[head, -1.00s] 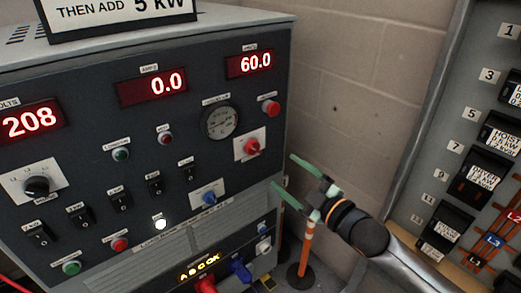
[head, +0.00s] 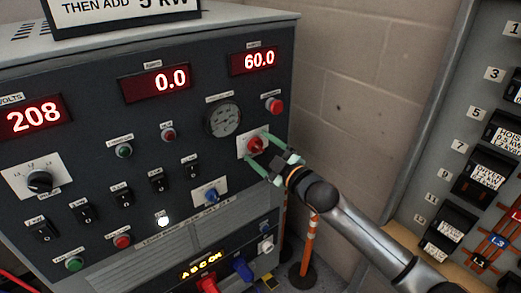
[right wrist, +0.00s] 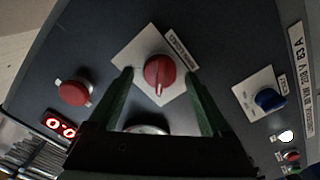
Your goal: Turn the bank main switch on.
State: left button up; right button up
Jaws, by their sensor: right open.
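A red rotary knob (head: 255,145) on a white square plate sits on the right part of the dark panel; it also shows in the right wrist view (right wrist: 158,72). Its label is too small to read surely, so I cannot confirm that it is the bank main switch. My right gripper (head: 257,148) is open, with its green fingertips on either side of the knob. In the right wrist view my fingers (right wrist: 160,78) straddle the knob with visible gaps. A blue rotary knob (head: 210,195) on another white plate sits lower left. My left gripper is out of view.
A red push button (head: 273,105) and a round gauge (head: 223,118) are close above the knob. Plugs and cables (head: 240,268) stick out below. A breaker panel (head: 450,170) stands at the right, and an orange post (head: 308,245) stands behind my right arm.

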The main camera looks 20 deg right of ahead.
grip_shut()
dwell(0.8)
